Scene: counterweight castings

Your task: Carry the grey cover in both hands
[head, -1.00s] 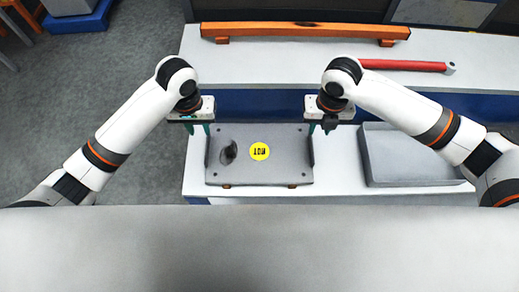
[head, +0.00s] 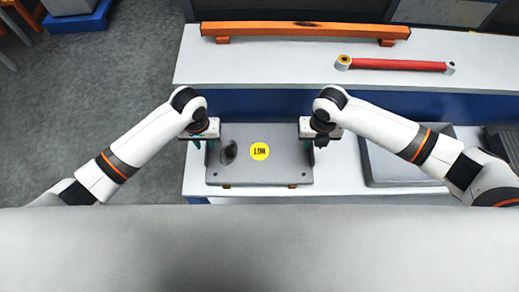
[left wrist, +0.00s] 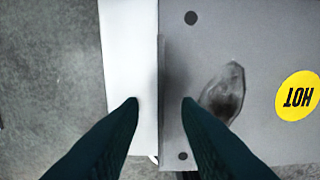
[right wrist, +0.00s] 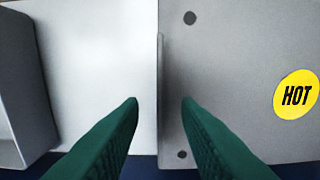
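The grey cover (head: 260,172) lies flat on the white table in the head view, with a yellow HOT label (head: 259,151), a dark stain and corner holes. Its raised side edges show in the left wrist view (left wrist: 240,40) and the right wrist view (right wrist: 230,60). My left gripper (head: 203,145) is at the cover's left edge, and my right gripper (head: 311,143) is at its right edge. Both are open. In each wrist view the fingers are apart on either side of the raised edge, with gaps showing. Contact with the cover is not visible.
A grey tray (head: 395,170) stands to the right of the cover. On the white shelf behind lie a red rod (head: 398,65) and an orange beam (head: 300,30). Small brown blocks (head: 293,186) show under the cover's front edge. A dark ribbed object (head: 503,143) is at far right.

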